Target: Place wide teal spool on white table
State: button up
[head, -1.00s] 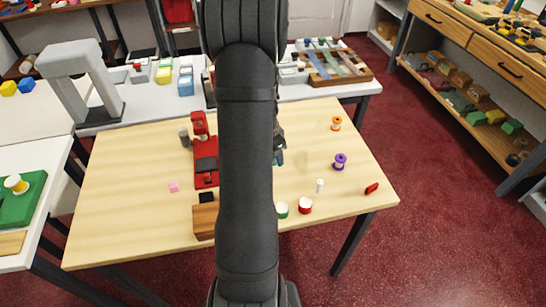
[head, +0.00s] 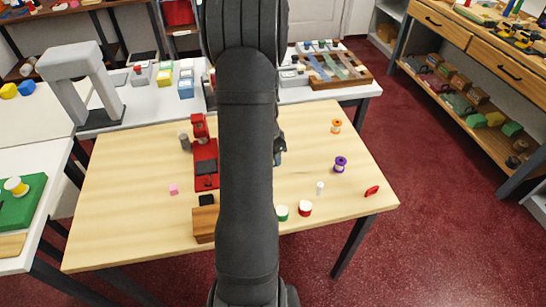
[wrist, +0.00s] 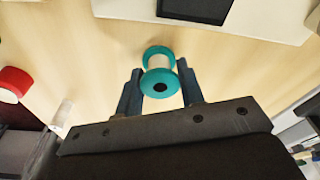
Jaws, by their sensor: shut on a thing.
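The wide teal spool (wrist: 159,62) has teal ends and a pale middle. In the wrist view it sits between the two fingers of my gripper (wrist: 160,90), which is shut on it. In the head view my arm hides most of the gripper (head: 281,150), which is over the light wooden table; the spool is almost wholly hidden there. A white table (head: 350,91) stands behind the wooden table, and another white surface (head: 28,249) is at the left. I cannot tell which one the task names.
The wooden table (head: 130,190) holds a red device (head: 205,172), a wooden block (head: 203,224), a purple spool (head: 340,164), an orange spool (head: 336,126) and red and green round pieces near the front. A grey arch-shaped stand (head: 75,75) and a wooden rack (head: 345,79) are at the back.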

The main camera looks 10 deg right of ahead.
jog(key=shift+r, duration=0.5)
notch_tip(320, 180, up, 3)
jog(key=shift+w+f, duration=0.1)
jog(key=s+d+r, duration=0.7)
jog(key=s+d, duration=0.1)
jog(key=s, duration=0.1)
jog(key=w+a+f+n, duration=0.1)
jog(key=w+a+n, duration=0.3)
jog(key=a, duration=0.3)
jog(key=w+a+f+n+y, duration=0.1)
jog(key=w+a+n, duration=0.3)
jog(key=a, duration=0.4)
jog(key=w+a+f+n+t, duration=0.1)
jog(key=w+a+n, duration=0.3)
jog(key=a, duration=0.4)
jog(key=shift+w+f+n+y, duration=0.3)
jog(key=shift+n, duration=0.4)
